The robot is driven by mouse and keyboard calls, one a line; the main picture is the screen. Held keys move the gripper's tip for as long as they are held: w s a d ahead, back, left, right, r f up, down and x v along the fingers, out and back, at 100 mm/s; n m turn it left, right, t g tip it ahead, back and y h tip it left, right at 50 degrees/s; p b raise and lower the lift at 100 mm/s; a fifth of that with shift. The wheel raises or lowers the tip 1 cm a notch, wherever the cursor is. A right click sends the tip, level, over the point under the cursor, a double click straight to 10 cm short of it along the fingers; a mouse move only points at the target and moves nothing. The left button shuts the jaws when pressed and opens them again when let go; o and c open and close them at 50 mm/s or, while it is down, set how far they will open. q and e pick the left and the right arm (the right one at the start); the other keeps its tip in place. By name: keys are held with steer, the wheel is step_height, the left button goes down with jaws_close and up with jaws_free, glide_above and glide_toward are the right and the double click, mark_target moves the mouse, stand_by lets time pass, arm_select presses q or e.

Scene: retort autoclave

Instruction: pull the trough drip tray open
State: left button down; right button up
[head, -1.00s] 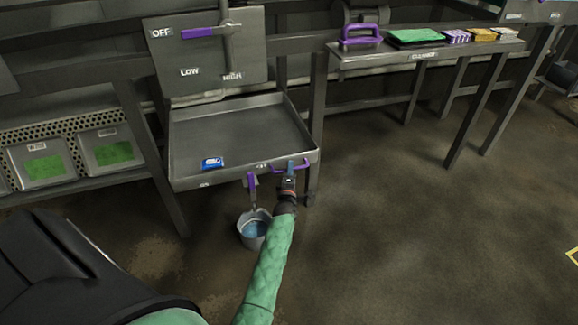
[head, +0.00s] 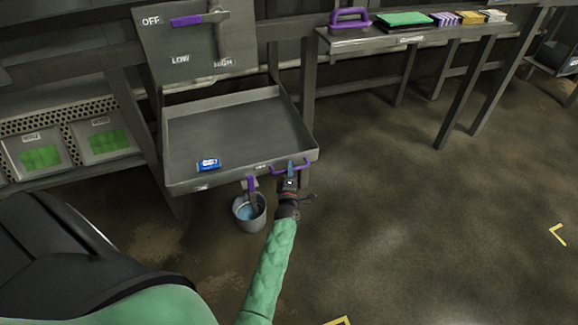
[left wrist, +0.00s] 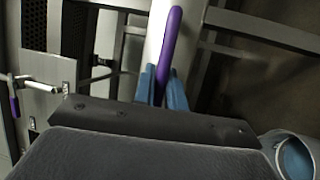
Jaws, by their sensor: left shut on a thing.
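The trough drip tray (head: 235,130) is a grey shallow metal tray, pulled out in front of the control panel. A purple handle (head: 276,170) is on the right part of its front edge. My left gripper (head: 290,170) is at that handle, and in the left wrist view its blue fingers (left wrist: 160,88) are shut on the purple handle bar (left wrist: 170,50). A small blue packet (head: 208,165) lies in the tray near its front left. My right gripper is not in view.
A bucket with blue liquid (head: 249,212) stands on the floor under the tray's front, below a purple lever (head: 252,187). A side shelf (head: 400,38) with a purple-handled item and several packs is at the right. The floor at the right is clear.

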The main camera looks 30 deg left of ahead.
arm_select(q)
steer(key=shift+d, duration=0.1)
steer(key=c, duration=1.5)
jaws_free()
steer(key=shift+o, duration=0.2)
steer(key=shift+s, duration=0.1)
steer(key=p+v, duration=0.1)
steer(key=v, duration=0.6)
steer(key=shift+s, duration=0.25)
steer(key=shift+d+f, duration=0.1)
steer(key=shift+d, duration=0.05)
